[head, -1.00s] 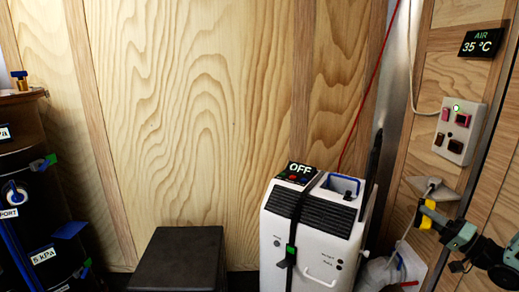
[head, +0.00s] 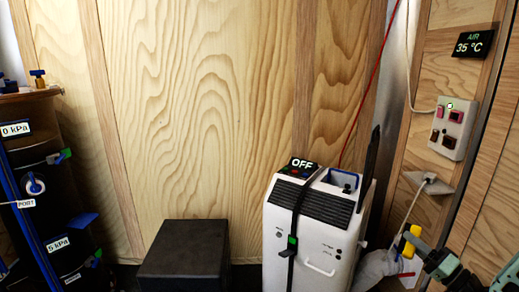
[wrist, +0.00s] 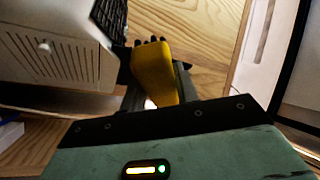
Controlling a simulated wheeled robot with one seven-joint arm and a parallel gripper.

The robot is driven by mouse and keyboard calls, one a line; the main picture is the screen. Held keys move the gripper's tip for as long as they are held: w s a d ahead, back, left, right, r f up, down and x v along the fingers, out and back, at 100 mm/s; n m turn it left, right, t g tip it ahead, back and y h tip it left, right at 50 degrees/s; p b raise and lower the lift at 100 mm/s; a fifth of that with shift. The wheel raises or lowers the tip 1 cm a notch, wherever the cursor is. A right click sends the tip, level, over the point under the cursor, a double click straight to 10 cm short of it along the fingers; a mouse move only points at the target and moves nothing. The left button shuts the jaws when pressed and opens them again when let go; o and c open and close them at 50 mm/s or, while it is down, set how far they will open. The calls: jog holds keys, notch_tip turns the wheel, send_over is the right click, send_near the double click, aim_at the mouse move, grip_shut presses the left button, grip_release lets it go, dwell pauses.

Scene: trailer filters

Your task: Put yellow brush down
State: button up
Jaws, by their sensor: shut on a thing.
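The yellow brush (wrist: 154,72) is held between the dark fingers of my gripper (wrist: 158,88) in the wrist view, with dark bristles or prongs at its far end. In the head view the yellow brush (head: 412,238) shows at the lower right, with my gripper (head: 414,246) around it. The brush is just right of the white machine and near a clear bag, apparently in the air; whether it touches anything there is unclear. The fingers are partly hidden in the head view.
The white machine (head: 308,236) with an OFF display stands at centre right. A black box (head: 184,250) sits left of it. A dark tank (head: 40,200) stands at far left. A clear bag (head: 376,268) lies right of the machine, below a plug (head: 430,179) with a cord.

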jog(key=s+a+f+h, duration=0.1)
jog(key=s+a+f, duration=0.1)
jog(key=s+a, duration=0.55)
jog(key=r+m+t+h+p, duration=0.1)
jog(key=m+h+p, duration=0.1)
jog(key=h+p, duration=0.1)
jog(key=s+a+r+m+t+h+p, duration=0.1)
jog(key=r+m+h+p, duration=0.1)
jog(key=h+p, duration=0.2)
jog(key=s+r+m+t+h+p, duration=0.1)
jog(key=m+h+p, duration=0.1)
jog(key=p, duration=0.5)
jog(key=shift+s+a+r+h, duration=0.15)
jog(key=shift+s+r+h, duration=0.1)
jog(key=shift+h, duration=0.45)
jog(key=shift+a+f, duration=0.1)
jog(key=shift+f, duration=0.05)
